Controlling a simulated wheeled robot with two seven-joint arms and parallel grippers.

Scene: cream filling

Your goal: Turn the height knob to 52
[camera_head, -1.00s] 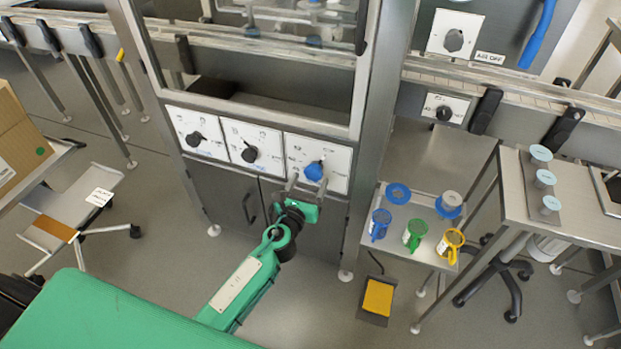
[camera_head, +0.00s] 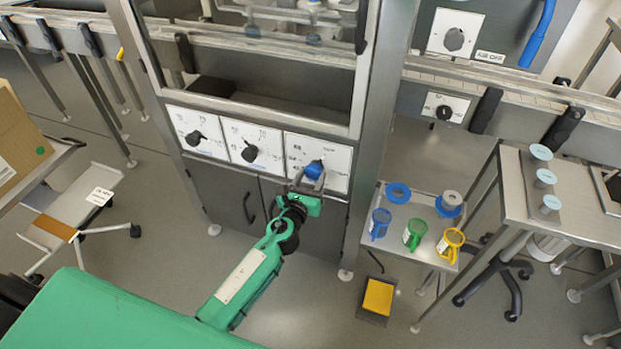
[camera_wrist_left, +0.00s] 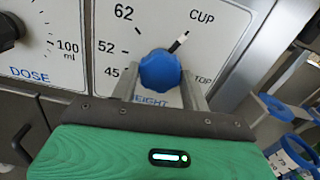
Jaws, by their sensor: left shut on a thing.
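The height knob (camera_head: 315,169) is blue and sits on the rightmost white dial panel of the machine. In the left wrist view the knob (camera_wrist_left: 160,72) stands above the label HEIGHT, partly covered. Its white-tipped black pointer (camera_wrist_left: 180,41) points up and right, toward the CUP mark. The dial (camera_wrist_left: 108,30) reads 45, 52 and 62 up the left, CUP at upper right and TOP at right. My left gripper (camera_head: 308,180) is shut on the knob, one finger on each side (camera_wrist_left: 160,88). My right gripper is not in view.
Two black knobs (camera_head: 250,153) (camera_head: 195,139) sit on panels left of the height dial. A small table (camera_head: 408,245) at right holds blue, green and yellow jugs. A yellow pedal (camera_head: 378,297) lies on the floor.

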